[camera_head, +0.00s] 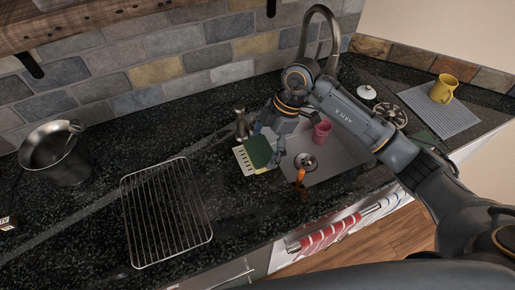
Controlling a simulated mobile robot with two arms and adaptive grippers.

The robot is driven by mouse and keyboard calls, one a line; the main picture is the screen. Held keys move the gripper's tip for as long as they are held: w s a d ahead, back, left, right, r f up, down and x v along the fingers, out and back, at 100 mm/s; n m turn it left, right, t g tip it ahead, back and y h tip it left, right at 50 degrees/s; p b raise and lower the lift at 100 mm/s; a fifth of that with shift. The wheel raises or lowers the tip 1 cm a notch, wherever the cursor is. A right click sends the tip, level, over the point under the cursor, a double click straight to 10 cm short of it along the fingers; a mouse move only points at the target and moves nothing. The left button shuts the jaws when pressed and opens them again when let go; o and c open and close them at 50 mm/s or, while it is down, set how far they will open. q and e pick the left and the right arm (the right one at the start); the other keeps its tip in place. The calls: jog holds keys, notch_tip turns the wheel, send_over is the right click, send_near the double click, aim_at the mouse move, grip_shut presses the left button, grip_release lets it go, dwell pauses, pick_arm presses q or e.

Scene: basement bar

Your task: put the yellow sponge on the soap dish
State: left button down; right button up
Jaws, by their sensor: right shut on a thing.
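My right gripper (271,131) reaches in from the right over the near left part of the sink. It is shut on the sponge (258,151), which turns a dark green face to me; a thin pale yellow edge shows low on its right. The cream slotted soap dish (241,159) lies on the dark counter at the sink's left edge. The sponge overlaps the dish in the picture and hides its right part. I cannot tell whether the sponge touches the dish. My left gripper is not in view.
A sink (335,160) holds a pink cup (322,132). An orange-handled item (300,177) is at its front edge. A soap dispenser (241,124) stands behind the dish. A wire rack (165,212) and a metal pot (58,155) lie left. A yellow mug (443,88) stands far right.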

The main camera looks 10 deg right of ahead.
aim_at(258, 154)
jog(key=shift+w+a+f, duration=0.35)
jog(key=shift+w+f, duration=0.3)
jog(key=shift+f, duration=0.2)
jog(key=shift+w+a+f, duration=0.1)
jog(key=shift+w+f, duration=0.05)
jog(key=shift+f, duration=0.1)
jog(key=f+p, duration=0.2)
jog(key=f, duration=0.1)
jog(key=shift+w+a, duration=0.1)
jog(key=shift+w, duration=0.1)
jog(key=shift+f, duration=0.3)
jog(key=o, duration=0.5)
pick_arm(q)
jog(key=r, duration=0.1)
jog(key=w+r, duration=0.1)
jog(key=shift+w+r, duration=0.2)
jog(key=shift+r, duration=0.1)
